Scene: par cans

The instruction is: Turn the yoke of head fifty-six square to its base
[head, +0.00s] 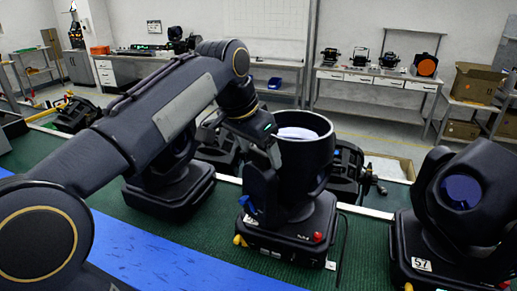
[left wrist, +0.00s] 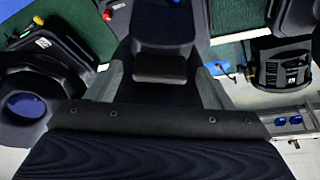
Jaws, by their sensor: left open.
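The middle moving head, a black can (head: 305,165) pointing up in a yoke (head: 262,188), stands on a black base (head: 285,238). The base carries a small white label, too small for me to read surely. It has a red knob at one corner and a yellow one at another. My left gripper (head: 268,150) is at the upper part of the near yoke arm, from above. In the left wrist view, its grey fingers (left wrist: 160,88) stand apart on either side of a dark block, apparently the yoke arm (left wrist: 165,22). Contact cannot be told. My right gripper is not in view.
Head 57 (head: 465,200) stands to the right, close by. Another head (head: 170,185) stands left, partly behind my arm. All rest on a green mat (head: 200,232) with a blue strip (head: 160,255) along the near edge. More gear stands behind the middle head.

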